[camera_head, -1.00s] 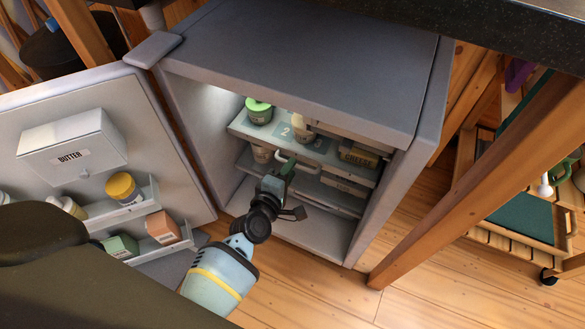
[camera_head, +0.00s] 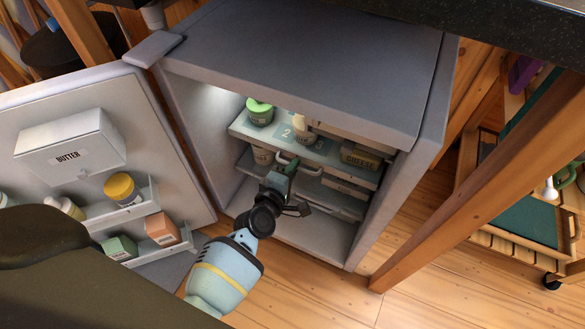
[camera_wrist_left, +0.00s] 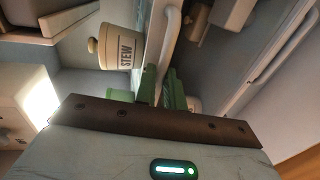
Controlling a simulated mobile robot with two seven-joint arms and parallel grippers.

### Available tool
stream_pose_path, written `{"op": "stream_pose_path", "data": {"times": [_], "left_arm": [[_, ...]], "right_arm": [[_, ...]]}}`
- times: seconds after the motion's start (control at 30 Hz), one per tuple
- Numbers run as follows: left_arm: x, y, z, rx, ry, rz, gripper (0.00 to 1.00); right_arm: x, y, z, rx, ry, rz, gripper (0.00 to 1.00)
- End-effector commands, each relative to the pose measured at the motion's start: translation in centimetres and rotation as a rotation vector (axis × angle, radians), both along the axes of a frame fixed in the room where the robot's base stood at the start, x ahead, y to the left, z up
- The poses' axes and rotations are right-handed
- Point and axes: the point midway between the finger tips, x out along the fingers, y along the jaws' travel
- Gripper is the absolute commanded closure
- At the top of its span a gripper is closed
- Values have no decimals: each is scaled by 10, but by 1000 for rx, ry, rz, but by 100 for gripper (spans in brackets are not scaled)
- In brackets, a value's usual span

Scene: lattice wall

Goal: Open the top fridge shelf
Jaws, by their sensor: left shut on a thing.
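The fridge (camera_head: 300,60) stands open, seen from above. Its top shelf (camera_head: 318,151) is a pale panel marked "2", bearing a green-lidded jar (camera_head: 259,112) and a pale container. A curved white handle (camera_head: 285,157) is on the shelf's front, and it also shows large in the left wrist view (camera_wrist_left: 169,40). My left gripper (camera_head: 281,172) is at this handle, its green fingers (camera_wrist_left: 161,88) shut on it. The fingers hide the gripped part. My right gripper is in neither view.
The open fridge door (camera_head: 150,105) is at the left, with a butter box (camera_head: 70,146) and jars in its racks. A jar labelled "STEW" (camera_wrist_left: 117,46) is close beside my fingers. A wooden leg (camera_head: 480,185) stands right of the fridge; open floor (camera_head: 320,295) lies in front.

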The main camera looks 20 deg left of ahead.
Motion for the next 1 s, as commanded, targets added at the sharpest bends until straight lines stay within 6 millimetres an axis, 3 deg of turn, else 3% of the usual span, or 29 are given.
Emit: {"op": "stream_pose_path", "data": {"times": [0.17, 0.37, 1.0], "left_arm": [[-4, 0, 0, 1, 1, 0, 100], [-26, 1, 0, 1, 2, -1, 100], [-188, 5, 1, 0, 3, -4, 100]], "right_arm": [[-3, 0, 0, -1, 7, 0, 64], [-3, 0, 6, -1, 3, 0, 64], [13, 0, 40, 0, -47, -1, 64]]}}
